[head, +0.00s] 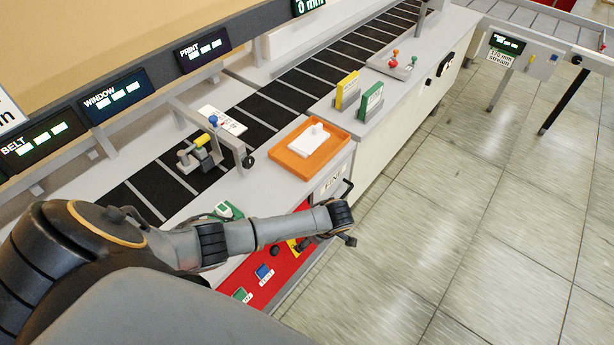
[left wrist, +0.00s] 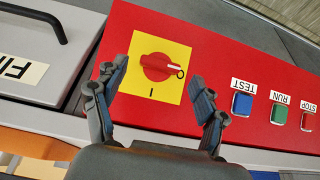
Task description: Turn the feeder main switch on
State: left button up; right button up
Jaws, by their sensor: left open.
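The feeder main switch (left wrist: 157,67) is a red rotary knob on a yellow plate, set in a red panel (left wrist: 215,50) in the left wrist view. The white mark on its handle points to the O, and the I mark is a quarter turn away. My left gripper (left wrist: 158,72) is open, with one finger on each side of the knob, apart from it as far as I can tell. In the head view my left gripper (head: 328,240) is at the red panel (head: 262,278), and my arm hides most of the switch. My right gripper is not in view.
Blue TEST (left wrist: 242,103), green RUN (left wrist: 279,114) and red STOP (left wrist: 307,121) buttons sit right of the switch. A drawer with a black handle (left wrist: 40,18) is at left. An orange tray (head: 285,162) stands on the counter above. The floor at right is clear.

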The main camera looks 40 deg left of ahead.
pick_arm(q)
jog(key=shift+x, duration=0.85)
jog(key=shift+c, duration=0.2)
jog(key=c, duration=1.1)
